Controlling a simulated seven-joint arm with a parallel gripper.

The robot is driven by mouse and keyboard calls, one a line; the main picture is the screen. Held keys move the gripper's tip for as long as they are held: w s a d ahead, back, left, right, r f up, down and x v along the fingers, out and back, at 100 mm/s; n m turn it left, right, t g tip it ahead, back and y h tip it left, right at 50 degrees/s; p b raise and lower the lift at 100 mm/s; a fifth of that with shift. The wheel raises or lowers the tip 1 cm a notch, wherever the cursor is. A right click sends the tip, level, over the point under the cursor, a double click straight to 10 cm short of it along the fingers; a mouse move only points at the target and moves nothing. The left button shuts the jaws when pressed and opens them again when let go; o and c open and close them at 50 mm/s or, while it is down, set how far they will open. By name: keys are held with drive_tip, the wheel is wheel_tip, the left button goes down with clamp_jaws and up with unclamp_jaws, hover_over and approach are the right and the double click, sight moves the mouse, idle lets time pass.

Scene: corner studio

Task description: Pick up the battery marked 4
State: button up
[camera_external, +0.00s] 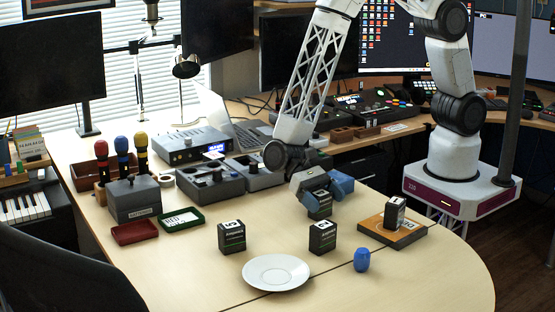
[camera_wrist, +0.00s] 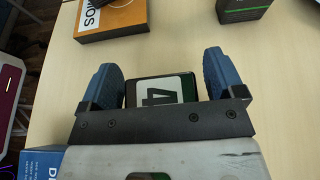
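The battery marked 4 (camera_wrist: 160,91) is a dark block with a white label on top, between my two blue fingers in the wrist view. In the external view the same battery (camera_external: 319,208) stands on the table below my gripper (camera_external: 325,190), partly covered by the fingers. My gripper (camera_wrist: 160,80) is open around it, with a finger on either side and a narrow gap at the right finger. Whether the left finger touches it I cannot tell. Its lower part is hidden in the wrist view.
Similar batteries stand at the front left (camera_external: 232,238) and front middle (camera_external: 322,239); another (camera_external: 394,214) stands on an orange-and-black box (camera_external: 375,229). A white plate (camera_external: 276,272) and a blue rounded object (camera_external: 362,260) are near the front. Red (camera_external: 134,232) and green (camera_external: 181,220) trays lie left.

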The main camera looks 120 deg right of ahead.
sight(325, 195)
drive_tip(key=c, duration=1)
drive_tip(key=shift+r, duration=0.15)
drive_tip(key=shift+r, duration=1.75)
drive_tip(key=s+d+r, duration=0.1)
drive_tip(key=s, duration=1.5)
drive_tip(key=shift+d, duration=0.3)
drive_tip(key=shift+r, duration=0.1)
